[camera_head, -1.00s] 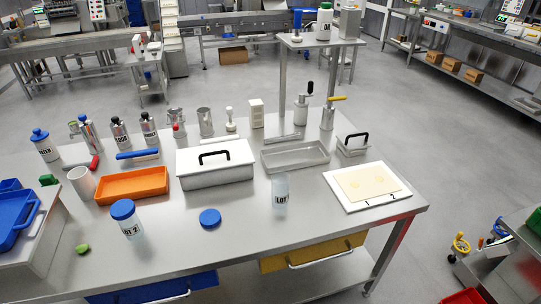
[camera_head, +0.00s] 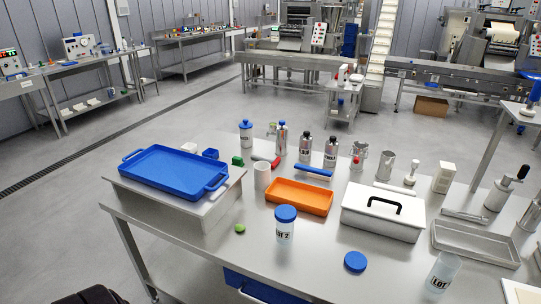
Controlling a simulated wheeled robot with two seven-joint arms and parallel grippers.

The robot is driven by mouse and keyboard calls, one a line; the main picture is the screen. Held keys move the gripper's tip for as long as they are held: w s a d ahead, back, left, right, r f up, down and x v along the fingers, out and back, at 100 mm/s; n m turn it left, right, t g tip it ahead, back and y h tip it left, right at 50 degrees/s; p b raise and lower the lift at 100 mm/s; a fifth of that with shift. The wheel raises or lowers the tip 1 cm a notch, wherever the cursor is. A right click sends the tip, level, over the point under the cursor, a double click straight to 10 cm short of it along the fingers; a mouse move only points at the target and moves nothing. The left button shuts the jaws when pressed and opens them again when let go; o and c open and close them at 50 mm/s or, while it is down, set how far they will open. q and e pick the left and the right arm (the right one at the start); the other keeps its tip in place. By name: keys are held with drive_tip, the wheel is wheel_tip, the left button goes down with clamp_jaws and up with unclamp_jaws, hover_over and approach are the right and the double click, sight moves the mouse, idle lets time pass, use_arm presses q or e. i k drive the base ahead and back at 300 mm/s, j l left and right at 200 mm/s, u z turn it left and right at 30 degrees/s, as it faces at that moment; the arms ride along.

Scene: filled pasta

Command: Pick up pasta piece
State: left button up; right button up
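A small green rounded piece (camera_head: 240,228) lies on the steel table (camera_head: 190,249) in front of the blue tray's stand. I cannot tell whether it is the pasta piece. At the lower right a corner of the white board (camera_head: 518,293) shows. The pasta sheet seen on it earlier is out of the picture. Neither of my grippers is in view.
A blue tray (camera_head: 173,172) rests on a raised steel stand at the left. An orange tray (camera_head: 299,196), a white lidded box (camera_head: 383,212), a blue-capped LOT 2 jar (camera_head: 285,226), a blue lid (camera_head: 355,262) and a clear LOT jar (camera_head: 443,272) occupy the table.

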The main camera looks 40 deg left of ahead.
sight(238, 228)
drive_tip(key=u, duration=1.55)
drive_tip(key=i+j+z, duration=0.1)
drive_tip(key=j, duration=0.3)
drive_tip(key=i+j+z, duration=0.1)
drive_tip(key=j, duration=0.35)
drive_tip(key=i+j, duration=0.1)
drive_tip(key=j, duration=0.3)
drive_tip(key=i+j+z, duration=0.15)
drive_tip(key=j, duration=0.3)
drive_tip(key=k, duration=0.05)
